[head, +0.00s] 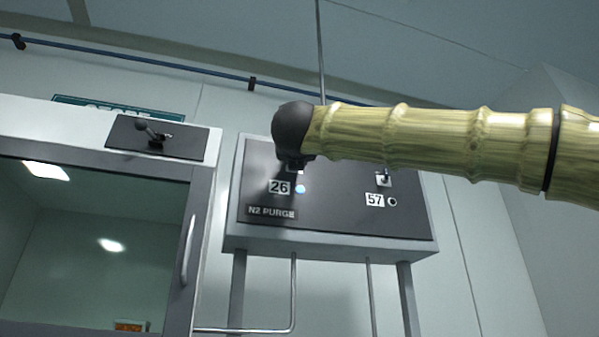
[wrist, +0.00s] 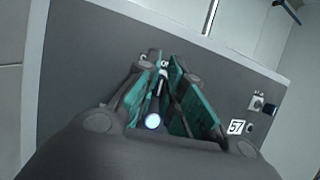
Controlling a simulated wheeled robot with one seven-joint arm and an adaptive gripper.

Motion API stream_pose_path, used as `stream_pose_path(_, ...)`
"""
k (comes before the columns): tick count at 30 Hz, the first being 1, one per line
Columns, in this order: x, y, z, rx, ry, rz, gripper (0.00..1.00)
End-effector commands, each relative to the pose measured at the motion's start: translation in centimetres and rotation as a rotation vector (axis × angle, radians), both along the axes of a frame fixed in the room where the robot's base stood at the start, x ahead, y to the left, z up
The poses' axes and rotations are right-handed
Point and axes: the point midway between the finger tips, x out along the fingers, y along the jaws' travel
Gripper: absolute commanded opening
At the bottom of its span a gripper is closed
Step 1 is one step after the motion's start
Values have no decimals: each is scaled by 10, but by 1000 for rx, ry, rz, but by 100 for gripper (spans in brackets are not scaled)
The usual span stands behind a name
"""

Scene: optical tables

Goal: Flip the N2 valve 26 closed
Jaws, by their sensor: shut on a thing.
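The dark grey N2 purge panel (head: 345,222) carries a white label "26" (head: 279,187) with a lit pale-blue lamp (head: 300,189) beside it. My gripper (head: 297,170) is at the panel just above this label and lamp. In the wrist view its teal-padded fingers (wrist: 166,68) are closed around the small lever of valve 26 (wrist: 157,82). The fingers hide much of the lever, so its exact tilt is hard to tell. The lit lamp also shows between the fingers in the wrist view (wrist: 152,121).
Another toggle (head: 383,180) with label "57" (head: 375,200) and an unlit lamp (head: 392,202) is to the right on the panel. A glass-fronted cabinet (head: 203,235) with a handle stands left. A black plate with a lever (head: 155,138) is on its top.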

Motion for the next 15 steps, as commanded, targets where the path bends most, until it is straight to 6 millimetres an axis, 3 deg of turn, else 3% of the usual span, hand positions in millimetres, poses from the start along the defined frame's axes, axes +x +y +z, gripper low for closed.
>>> stream_pose_path(15,1,9,0,0,0,-255,0)
